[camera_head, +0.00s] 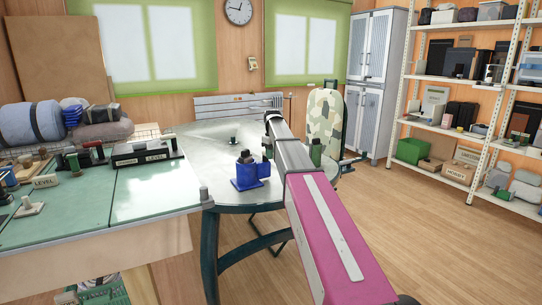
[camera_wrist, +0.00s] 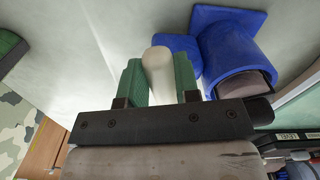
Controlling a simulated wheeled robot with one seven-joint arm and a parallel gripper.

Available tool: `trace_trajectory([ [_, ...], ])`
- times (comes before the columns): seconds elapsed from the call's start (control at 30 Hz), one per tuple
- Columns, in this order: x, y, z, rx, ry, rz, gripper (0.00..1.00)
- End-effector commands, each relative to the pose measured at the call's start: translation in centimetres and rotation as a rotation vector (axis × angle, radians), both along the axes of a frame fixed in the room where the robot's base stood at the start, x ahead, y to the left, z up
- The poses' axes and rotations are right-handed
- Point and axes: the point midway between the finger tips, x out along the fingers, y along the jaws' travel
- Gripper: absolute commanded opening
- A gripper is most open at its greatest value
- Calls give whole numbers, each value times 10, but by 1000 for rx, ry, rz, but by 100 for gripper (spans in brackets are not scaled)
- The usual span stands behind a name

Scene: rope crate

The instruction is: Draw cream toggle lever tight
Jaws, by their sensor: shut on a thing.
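The cream toggle lever (camera_wrist: 158,66) is a smooth, round-ended bar in the wrist view. It stands between the two green fingers of my gripper (camera_wrist: 160,80), which is shut on it. A blue housing (camera_wrist: 222,48) with a dark round piece in its mouth lies just right of the fingers, close to the lever. In the head view a blue fixture (camera_head: 250,178) with a dark knob stands on the round grey table (camera_head: 205,140). My own arm hides the gripper and the lever there. The lever's lower end is hidden in the wrist view.
A camouflage pack (camera_head: 325,118) stands at the table's far right, with a dark green piece (camera_head: 316,152) in front of it. A green-topped workbench (camera_head: 150,190) with several fixtures adjoins at left. Shelves (camera_head: 470,90) line the right wall. The floor at right is clear.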

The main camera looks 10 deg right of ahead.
Motion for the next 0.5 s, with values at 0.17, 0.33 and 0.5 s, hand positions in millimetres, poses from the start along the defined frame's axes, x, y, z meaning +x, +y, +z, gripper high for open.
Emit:
trace_trajectory([
  [0.17, 6, -7, 1, 1, 1, 165, 0],
  [0.33, 13, -13, 1, 1, 1, 326, 0],
  [0.5, 20, -17, 1, 1, 1, 487, 0],
])
